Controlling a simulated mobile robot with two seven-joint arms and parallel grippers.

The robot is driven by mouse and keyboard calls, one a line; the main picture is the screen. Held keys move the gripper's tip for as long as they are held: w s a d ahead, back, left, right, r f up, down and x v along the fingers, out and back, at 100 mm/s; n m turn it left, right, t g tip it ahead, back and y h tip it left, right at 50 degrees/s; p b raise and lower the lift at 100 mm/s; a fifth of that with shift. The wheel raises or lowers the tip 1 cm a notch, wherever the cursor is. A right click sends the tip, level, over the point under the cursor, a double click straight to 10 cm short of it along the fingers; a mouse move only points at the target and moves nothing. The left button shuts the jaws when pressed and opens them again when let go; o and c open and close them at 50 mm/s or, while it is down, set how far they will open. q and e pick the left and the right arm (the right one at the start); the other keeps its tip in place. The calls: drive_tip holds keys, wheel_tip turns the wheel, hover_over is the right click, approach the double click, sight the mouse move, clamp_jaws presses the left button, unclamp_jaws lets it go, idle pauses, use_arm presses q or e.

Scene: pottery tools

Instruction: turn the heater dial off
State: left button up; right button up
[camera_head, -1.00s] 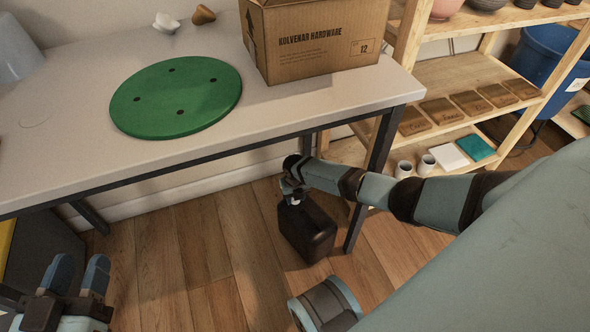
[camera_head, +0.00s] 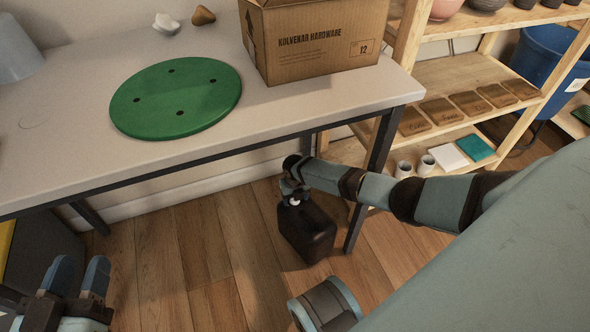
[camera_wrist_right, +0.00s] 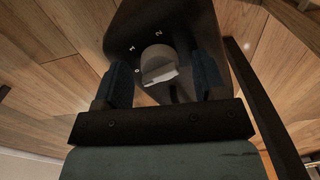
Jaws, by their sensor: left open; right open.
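The heater (camera_head: 308,232) is a dark box standing on the floor under the table's front right corner. Its grey dial (camera_wrist_right: 158,62) sits on the top face, with small white marks beside it, in the right wrist view. My right gripper (camera_wrist_right: 163,82) is open over the heater's top, one finger on each side of the dial. My left gripper (camera_head: 80,275) is open and empty at lower left.
The table (camera_head: 60,160) carries a green disc (camera_head: 178,97) and a cardboard box (camera_head: 315,42). A black table leg (camera_head: 372,180) stands close to the right of the heater. Wooden shelves (camera_head: 470,90) are at right. Floor left of the heater is clear.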

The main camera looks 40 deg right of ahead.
wheel_tip(320, 180, up, 6)
drive_tip(key=p, duration=0.5)
drive_tip(key=shift+r, duration=0.1)
use_arm(q)
wheel_tip(320, 180, up, 8)
drive_tip(key=s+n+t+y+p, duration=0.1)
drive_tip(key=s+n+t+p, duration=0.1)
drive_tip(key=p, duration=0.4)
drive_tip(key=shift+n, duration=0.8)
use_arm(e)
wheel_tip(320, 180, up, 7)
drive_tip(key=shift+r, duration=0.2)
drive_tip(key=shift+s, duration=0.1)
